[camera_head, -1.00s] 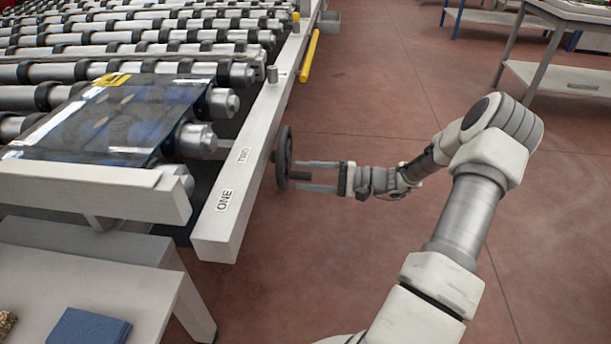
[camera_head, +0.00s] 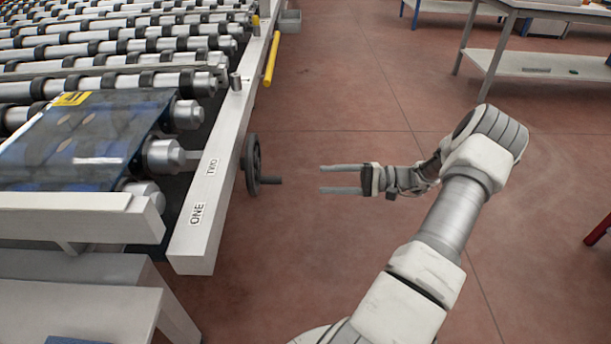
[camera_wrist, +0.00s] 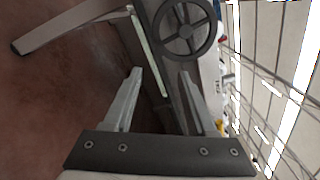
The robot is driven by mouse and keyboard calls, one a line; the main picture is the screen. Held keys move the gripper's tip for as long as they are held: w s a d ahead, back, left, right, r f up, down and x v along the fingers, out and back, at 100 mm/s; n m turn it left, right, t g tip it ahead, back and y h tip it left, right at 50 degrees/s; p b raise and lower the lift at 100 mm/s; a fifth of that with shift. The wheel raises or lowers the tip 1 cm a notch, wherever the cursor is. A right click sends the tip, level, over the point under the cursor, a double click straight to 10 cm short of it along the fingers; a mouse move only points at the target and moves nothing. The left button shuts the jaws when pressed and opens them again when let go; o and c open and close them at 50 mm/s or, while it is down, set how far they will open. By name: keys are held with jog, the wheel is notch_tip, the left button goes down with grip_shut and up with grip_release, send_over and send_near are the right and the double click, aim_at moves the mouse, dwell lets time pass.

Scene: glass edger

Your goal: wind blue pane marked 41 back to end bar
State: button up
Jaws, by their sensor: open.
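A blue pane (camera_head: 85,140) with a yellow label (camera_head: 72,99) lies flat on the rollers at the left in the head view. I cannot read a number on the label. Its near edge is by the white end bar (camera_head: 80,205); any gap between them is hard to judge. The handwheel also shows in the wrist view (camera_wrist: 186,46).
A low white table (camera_head: 75,315) stands front left.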

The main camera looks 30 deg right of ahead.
jog(key=shift+v, duration=1.7)
